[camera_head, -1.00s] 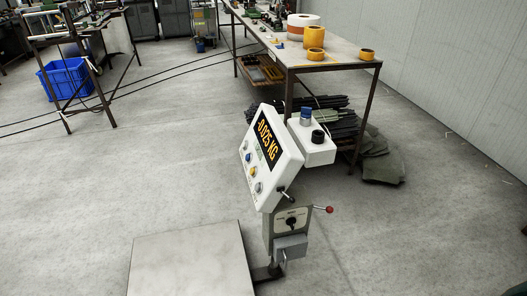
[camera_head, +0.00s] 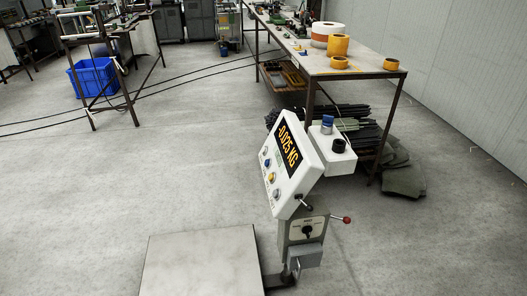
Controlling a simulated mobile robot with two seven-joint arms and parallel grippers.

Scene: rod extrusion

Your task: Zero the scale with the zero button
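The scale's white display head (camera_head: 293,166) stands tilted on a grey post right of centre. Its dark screen (camera_head: 289,148) reads what looks like -0.025 KG in orange. A column of small round buttons (camera_head: 271,178) runs along the panel's lower left side, one of them yellow and one blue. Their labels are too small to read, so I cannot tell which is the zero button. The flat scale platform (camera_head: 200,262) lies on the floor at the bottom. Neither of my grippers is in view.
A grey control box (camera_head: 305,230) with a red-knobbed lever sits on the post. A long workbench (camera_head: 352,70) with tape rolls stands behind, with dark rods beneath it. A blue crate (camera_head: 92,80) is at upper left. The floor left of the scale is clear apart from cables.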

